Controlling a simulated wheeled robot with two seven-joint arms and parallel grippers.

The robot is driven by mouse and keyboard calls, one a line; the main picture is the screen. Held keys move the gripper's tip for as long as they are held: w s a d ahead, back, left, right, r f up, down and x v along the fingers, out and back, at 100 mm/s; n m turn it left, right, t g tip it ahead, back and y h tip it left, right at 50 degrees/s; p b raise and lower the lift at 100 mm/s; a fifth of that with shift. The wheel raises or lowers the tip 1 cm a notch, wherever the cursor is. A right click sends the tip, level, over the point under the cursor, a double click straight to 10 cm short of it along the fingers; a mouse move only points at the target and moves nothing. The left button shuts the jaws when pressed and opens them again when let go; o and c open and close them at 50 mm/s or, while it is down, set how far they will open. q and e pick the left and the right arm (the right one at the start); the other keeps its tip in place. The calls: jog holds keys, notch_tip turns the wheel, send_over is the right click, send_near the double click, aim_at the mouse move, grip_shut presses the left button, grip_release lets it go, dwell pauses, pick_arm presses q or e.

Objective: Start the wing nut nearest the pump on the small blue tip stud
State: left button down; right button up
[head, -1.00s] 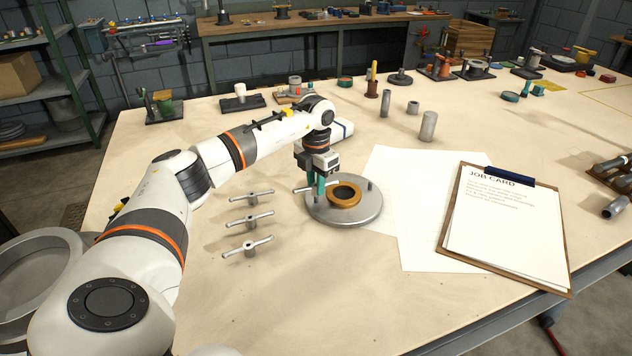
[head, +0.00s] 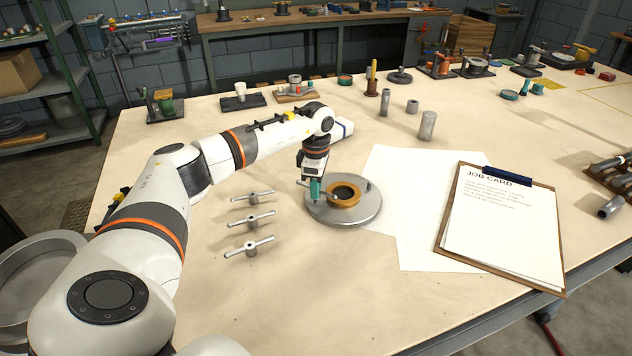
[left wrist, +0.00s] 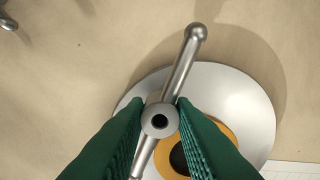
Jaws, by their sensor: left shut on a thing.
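My left gripper (head: 315,191) is shut on a silver wing nut, with its green fingers pointing down over the left part of a round grey plate (head: 350,214). In the left wrist view the held wing nut (left wrist: 180,72) has its round, bored hub between the fingertips, one arm reaching up and right. An orange ring with a dark opening (head: 345,195) sits on the plate. A short stud (head: 368,186) stands near the plate's right rim. Any stud below the held nut is hidden, and no blue tip shows. My right gripper is not in view.
Three more wing nuts (head: 250,220) lie in a column on the bench, left of the plate. White sheets (head: 410,185) and a clipboard (head: 505,225) lie to the right. Grey cylinders (head: 427,125) stand behind. The bench front is clear.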

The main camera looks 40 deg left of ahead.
pick_arm(q)
jog(key=m, duration=0.3)
jog(key=c, duration=1.1)
grip_release()
jog(key=shift+c, duration=0.2)
notch_tip(320, 180, up, 5)
jog(key=p, duration=0.4)
